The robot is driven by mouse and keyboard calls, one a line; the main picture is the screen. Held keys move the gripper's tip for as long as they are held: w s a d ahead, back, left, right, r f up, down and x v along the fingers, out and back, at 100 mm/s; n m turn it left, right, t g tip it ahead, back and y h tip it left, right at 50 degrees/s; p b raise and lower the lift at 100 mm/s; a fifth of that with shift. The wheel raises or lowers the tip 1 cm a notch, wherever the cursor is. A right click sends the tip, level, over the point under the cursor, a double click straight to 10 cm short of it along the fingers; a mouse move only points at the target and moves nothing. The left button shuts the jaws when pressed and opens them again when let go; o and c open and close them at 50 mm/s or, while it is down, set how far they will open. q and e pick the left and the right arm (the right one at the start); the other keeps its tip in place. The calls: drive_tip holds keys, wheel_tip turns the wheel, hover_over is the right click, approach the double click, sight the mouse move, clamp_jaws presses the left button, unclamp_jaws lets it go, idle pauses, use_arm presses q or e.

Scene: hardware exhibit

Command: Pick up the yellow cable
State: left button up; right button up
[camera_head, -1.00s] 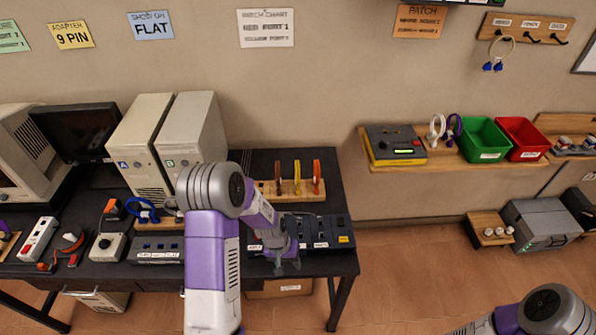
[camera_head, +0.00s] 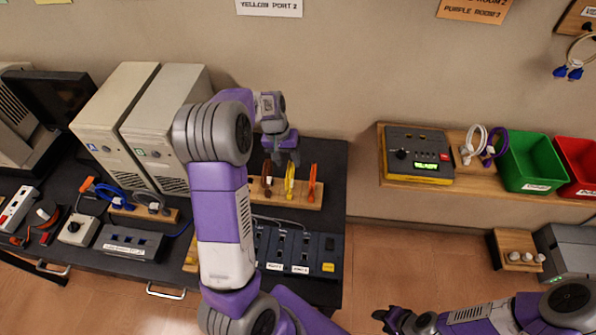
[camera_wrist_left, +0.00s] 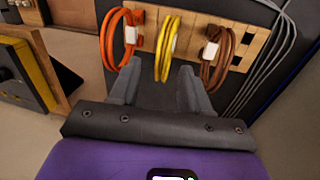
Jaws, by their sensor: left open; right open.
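The yellow cable (camera_head: 290,182) is a coiled loop standing on a wooden rack (camera_head: 262,196) on the dark table, between a brown cable (camera_head: 267,178) and an orange cable (camera_head: 312,183). In the left wrist view the yellow cable (camera_wrist_left: 166,48) hangs in the middle of the rack, in line with the gap between my fingers. My left gripper (camera_head: 283,160) is open and empty, just behind and above the rack; its fingertips (camera_wrist_left: 160,75) are close to the yellow cable's end. My right gripper (camera_head: 388,318) is open and empty at the lower right, away from the table.
The orange (camera_wrist_left: 122,38) and brown (camera_wrist_left: 215,55) loops stand close on either side. Two beige computer towers (camera_head: 160,130) stand left of my left arm. A port panel (camera_head: 300,250) lies in front of the rack. A wall shelf (camera_head: 450,185) holds a yellow-black device and bins.

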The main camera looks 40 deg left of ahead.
sight(289, 168)
use_arm(q)
drive_tip(key=f, duration=0.4)
drive_tip(key=d+f, duration=0.1)
drive_tip(key=f, duration=0.1)
drive_tip(key=shift+f+b, duration=0.3)
drive_tip(key=shift+f, duration=0.05)
drive_tip(key=shift+w, duration=0.1)
clamp_jaws()
